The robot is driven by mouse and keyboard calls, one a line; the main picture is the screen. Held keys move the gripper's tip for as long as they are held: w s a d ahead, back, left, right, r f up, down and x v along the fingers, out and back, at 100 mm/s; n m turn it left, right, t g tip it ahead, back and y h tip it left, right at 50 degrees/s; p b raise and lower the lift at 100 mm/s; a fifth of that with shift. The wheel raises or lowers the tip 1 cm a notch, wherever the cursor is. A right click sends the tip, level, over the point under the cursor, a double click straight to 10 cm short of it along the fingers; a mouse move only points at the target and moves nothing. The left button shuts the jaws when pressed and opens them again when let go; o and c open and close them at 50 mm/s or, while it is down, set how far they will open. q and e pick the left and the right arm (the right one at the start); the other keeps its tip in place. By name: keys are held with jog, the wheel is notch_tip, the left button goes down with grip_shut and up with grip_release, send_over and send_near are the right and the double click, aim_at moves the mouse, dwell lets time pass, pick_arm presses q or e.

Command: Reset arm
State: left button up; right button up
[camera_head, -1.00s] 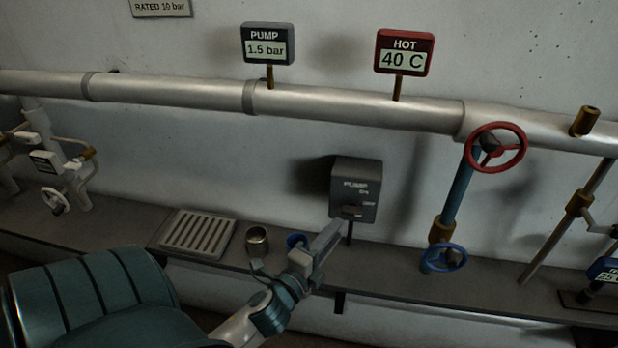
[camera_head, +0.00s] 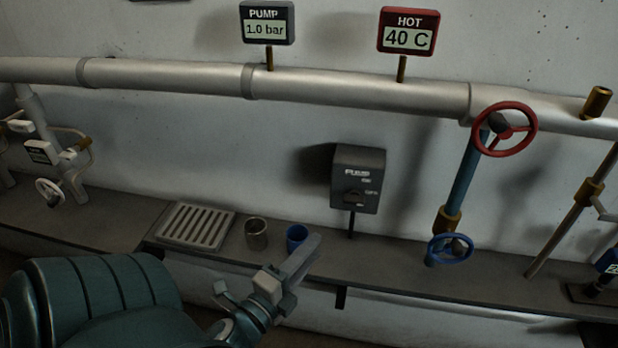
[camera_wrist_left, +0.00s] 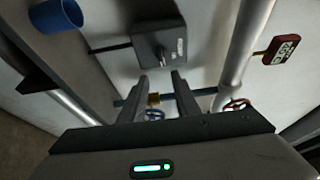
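My left gripper (camera_head: 312,243) is in the lower middle of the head view, in front of the ledge and below the pump switch box. In the left wrist view the two fingers (camera_wrist_left: 160,78) stand apart with nothing between them. The grey pump switch box (camera_head: 358,180), with a dark knob (camera_head: 354,198), is apart from the fingertips. The box also shows ahead of the fingers in the left wrist view (camera_wrist_left: 160,45). My right gripper is in neither view.
A blue cup (camera_head: 297,236), a metal cup (camera_head: 256,234) and a slatted tray (camera_head: 196,226) are on the ledge. A red handwheel (camera_head: 505,129) and blue handwheel (camera_head: 450,249) stand right. The pump display (camera_head: 267,23) reads 1.0 bar; the hot display (camera_head: 407,32) reads 40 C.

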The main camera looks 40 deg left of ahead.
pick_arm(q)
jog(key=shift+f, duration=0.1)
dwell(0.3)
jog(key=s+d+f+n+g+h+b, duration=0.1)
jog(key=s+f+n+g+b, duration=0.2)
jog(key=f, duration=1.9)
jog(key=s+d+f+n+g+h+b, duration=0.1)
jog(key=f+n+g, duration=0.3)
jog(key=f, duration=1.9)
jog(key=s+d+f+n+g+b, duration=0.1)
jog(key=s+d+f+n+g, duration=0.15)
jog(key=s+f, duration=0.6)
jog(key=s+d+f+n+g+b, duration=0.1)
jog(key=s+d+f+g+b, duration=0.15)
jog(key=s+f, duration=0.65)
jog(key=s+d+f+n+g+b, duration=0.1)
jog(key=s+f+n+g, duration=0.2)
jog(key=s+f, duration=0.9)
jog(key=shift+s+d+f+g+h, duration=0.2)
jog(key=shift+f+g+h, duration=0.25)
jog(key=shift+g, duration=0.45)
